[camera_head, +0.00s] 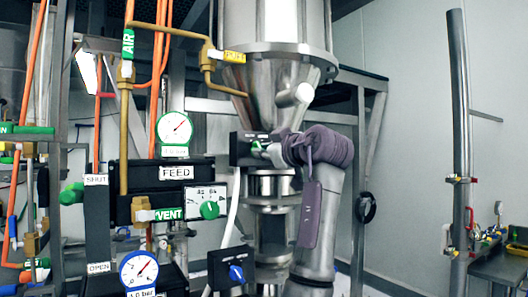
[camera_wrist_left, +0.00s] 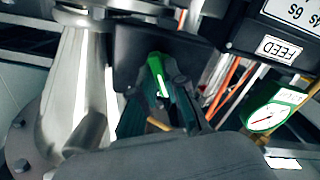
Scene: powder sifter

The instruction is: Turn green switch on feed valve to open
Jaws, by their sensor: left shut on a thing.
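The green switch (camera_head: 257,145) sits on a small black box (camera_head: 240,150) in front of the steel hopper's narrow lower part. In the left wrist view the green switch (camera_wrist_left: 155,68) has a white stripe and stands out from the black box. My left gripper (camera_head: 270,148), at the end of my purple-wrapped wrist, reaches it from the right. In the left wrist view its dark fingers (camera_wrist_left: 160,112) are closed around the switch, hiding its lower part. My right gripper is in neither view.
The FEED panel (camera_head: 175,173), a gauge (camera_head: 174,128) and a green knob (camera_head: 209,210) lie left of the switch. A blue switch (camera_head: 236,273) on another black box is below. Pipes and hoses crowd the left. A vertical steel pipe (camera_head: 460,120) stands at right.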

